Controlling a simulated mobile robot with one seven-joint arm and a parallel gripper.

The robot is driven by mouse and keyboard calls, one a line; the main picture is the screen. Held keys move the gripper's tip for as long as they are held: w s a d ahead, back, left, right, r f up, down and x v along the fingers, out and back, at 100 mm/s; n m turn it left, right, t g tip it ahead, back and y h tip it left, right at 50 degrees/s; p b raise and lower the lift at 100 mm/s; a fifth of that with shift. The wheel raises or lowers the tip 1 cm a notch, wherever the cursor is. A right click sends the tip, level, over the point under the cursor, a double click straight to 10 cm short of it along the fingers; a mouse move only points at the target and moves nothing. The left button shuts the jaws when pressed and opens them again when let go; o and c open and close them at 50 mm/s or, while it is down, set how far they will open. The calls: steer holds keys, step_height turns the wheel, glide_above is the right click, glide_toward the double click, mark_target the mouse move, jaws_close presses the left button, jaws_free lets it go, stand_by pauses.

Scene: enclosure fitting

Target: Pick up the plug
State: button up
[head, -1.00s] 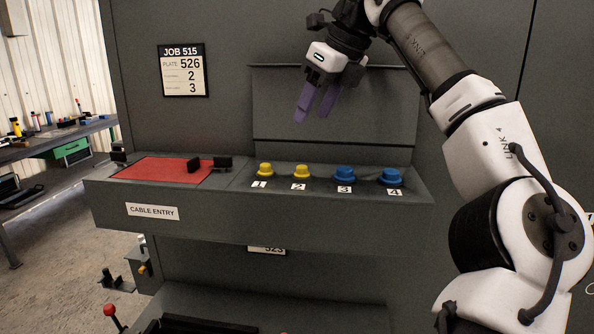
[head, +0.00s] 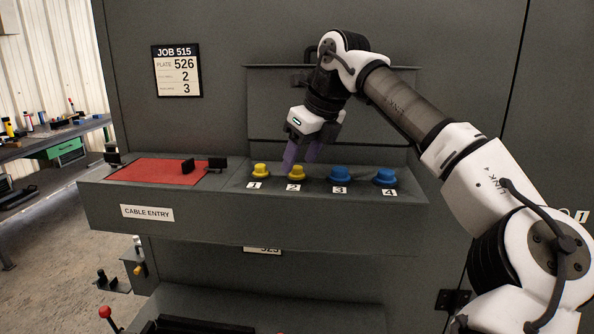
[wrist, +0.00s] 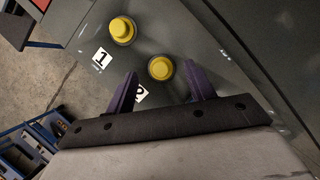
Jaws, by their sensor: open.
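Two yellow plugs and two blue plugs stand in a row on the grey shelf, with number cards 1 to 4 in front of them. Yellow plug 1 (head: 260,171) is at the left, yellow plug 2 (head: 296,173) beside it, then blue plug 3 (head: 340,174) and blue plug 4 (head: 384,177). My gripper (head: 302,155) points down just above and behind plug 2, its purple fingers apart and empty. In the wrist view, plug 2 (wrist: 161,68) shows between and beyond the open fingertips, and plug 1 (wrist: 122,30) lies to the upper left. Card 2 is partly hidden by a finger.
A JOB 515 sign (head: 177,71) hangs on the panel behind. A workbench (head: 60,140) stands at the far left.

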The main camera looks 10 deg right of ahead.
steer(key=shift+x, duration=0.8)
steer(key=shift+c, duration=0.4)
jaws_close()
steer(key=shift+r, duration=0.1)
